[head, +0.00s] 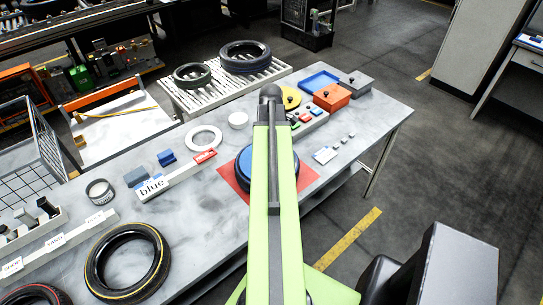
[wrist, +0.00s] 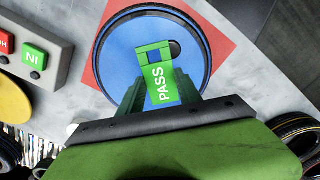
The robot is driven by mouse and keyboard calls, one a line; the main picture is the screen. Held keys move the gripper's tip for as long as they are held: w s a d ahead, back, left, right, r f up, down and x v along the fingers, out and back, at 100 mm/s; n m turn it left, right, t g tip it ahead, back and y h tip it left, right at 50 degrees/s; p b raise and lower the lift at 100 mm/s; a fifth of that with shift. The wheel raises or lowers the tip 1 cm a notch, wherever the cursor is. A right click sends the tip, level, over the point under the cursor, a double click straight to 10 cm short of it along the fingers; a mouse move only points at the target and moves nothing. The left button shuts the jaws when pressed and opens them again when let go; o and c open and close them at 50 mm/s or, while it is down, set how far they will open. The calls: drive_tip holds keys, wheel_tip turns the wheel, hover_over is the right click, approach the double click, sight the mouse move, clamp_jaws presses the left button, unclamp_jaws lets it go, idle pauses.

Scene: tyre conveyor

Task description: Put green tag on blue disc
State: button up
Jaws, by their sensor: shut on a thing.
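I cannot tell whether the tag touches the disc. In the head view the blue disc (head: 245,168) lies on a red square (head: 232,184), partly hidden by my arm. The tag and my fingers are hidden there.
A button box (wrist: 32,55) and a yellow disc (wrist: 12,100) are left of the blue disc in the wrist view. An orange box (head: 332,96) is behind.

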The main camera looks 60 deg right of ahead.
drive_tip(key=shift+f+b, duration=0.7)
drive_tip(key=shift+f, duration=0.7)
drive_tip(key=o, duration=1.3)
drive_tip(key=shift+o, duration=0.2)
drive_tip(key=shift+r, duration=0.1)
wheel_tip(320, 180, up, 13)
drive_tip(key=p, duration=1.3)
